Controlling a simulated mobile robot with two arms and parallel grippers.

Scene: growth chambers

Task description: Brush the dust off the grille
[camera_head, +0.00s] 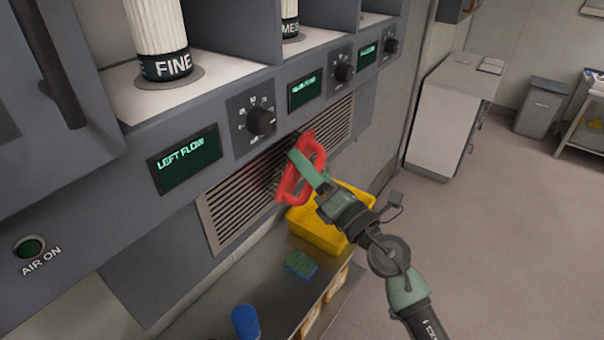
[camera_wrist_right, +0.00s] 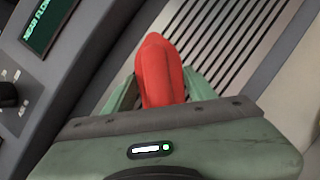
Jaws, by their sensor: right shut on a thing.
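The grille (camera_head: 228,208) is a long slatted metal panel on the front of the grey cabinet, below the dials. It also shows in the wrist view (camera_wrist_right: 238,45). My right gripper (camera_head: 308,172) is shut on a red, loop-shaped handle (camera_head: 291,187), apparently a brush. The handle is in front of the right half of the grille. In the wrist view the red handle (camera_wrist_right: 160,72) sits between the green fingers. Bristles are not visible, and I cannot tell whether the tool touches the slats. Dust is not clear. My left gripper is out of view.
A yellow bin (camera_head: 318,232) stands below the grille on a shelf, with a green-and-blue sponge (camera_head: 300,264) and a blue-capped item (camera_head: 245,321) nearby. Dials (camera_head: 261,121) and displays (camera_head: 185,160) are above the grille. Open floor lies to the right.

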